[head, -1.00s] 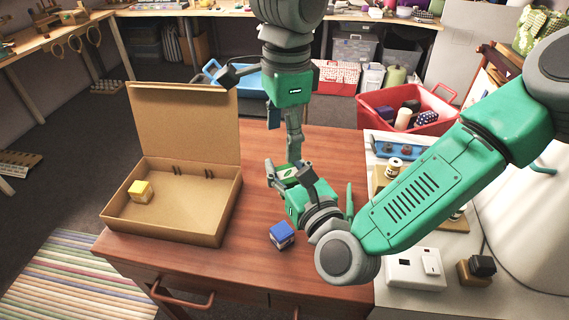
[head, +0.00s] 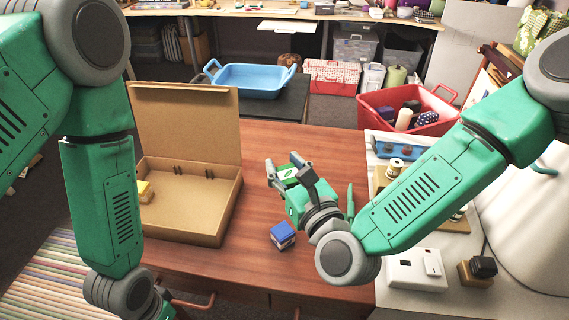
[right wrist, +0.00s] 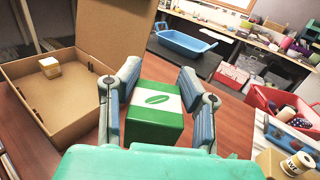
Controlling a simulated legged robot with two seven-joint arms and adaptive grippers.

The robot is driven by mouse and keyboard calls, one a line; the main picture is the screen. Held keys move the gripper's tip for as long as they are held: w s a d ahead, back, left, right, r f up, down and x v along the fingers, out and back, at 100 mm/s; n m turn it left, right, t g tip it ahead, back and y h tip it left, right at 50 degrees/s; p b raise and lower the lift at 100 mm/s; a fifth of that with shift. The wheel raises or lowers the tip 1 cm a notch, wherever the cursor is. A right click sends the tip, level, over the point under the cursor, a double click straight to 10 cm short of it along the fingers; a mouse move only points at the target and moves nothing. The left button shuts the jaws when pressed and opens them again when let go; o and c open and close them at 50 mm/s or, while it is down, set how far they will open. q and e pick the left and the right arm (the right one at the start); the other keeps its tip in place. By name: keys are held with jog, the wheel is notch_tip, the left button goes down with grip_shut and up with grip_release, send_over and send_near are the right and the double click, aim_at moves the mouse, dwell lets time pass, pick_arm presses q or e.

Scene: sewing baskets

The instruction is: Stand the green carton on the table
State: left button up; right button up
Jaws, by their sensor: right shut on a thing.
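The green carton (head: 287,173) has a white band with a green leaf mark. It also shows in the right wrist view (right wrist: 154,117). My right gripper (head: 288,167) is shut on it, with one finger on each side, as the right wrist view also shows (right wrist: 158,82). The carton is over the middle of the brown wooden table (head: 305,145). I cannot tell whether its underside touches the table.
A small blue box (head: 283,235) lies near the front. A white side surface (head: 405,250) with spools and a switch adjoins the right. The table's back is clear.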

jog(key=d+f+m+t+h, duration=0.1)
jog(key=d+f+m+h, duration=0.15)
jog(key=d, duration=0.65)
jog(key=d+f+m+t+h, duration=0.1)
jog(key=d+m+h, duration=0.15)
jog(key=d, duration=0.65)
jog(key=d+f+m+h, duration=0.1)
jog(key=d+h, duration=0.3)
jog(key=d, duration=0.5)
pick_arm(q)
jog(key=s+a, duration=0.1)
jog(key=n, duration=0.1)
jog(key=s+a+t, duration=0.1)
jog(key=shift+s+a+f+n+y, duration=0.25)
jog(key=shift+s+a+n+y, duration=0.05)
jog(key=shift+s+n+y, duration=0.1)
pick_arm(e)
jog(key=s+f, duration=0.3)
jog(key=s, duration=0.7)
jog(key=shift+d+f, duration=0.3)
pick_arm(q)
jog(key=shift+a, duration=0.15)
pick_arm(e)
jog(key=shift+w+a+r, duration=0.1)
jog(key=shift+a, duration=0.15)
pick_arm(q)
jog(key=shift+w, duration=0.1)
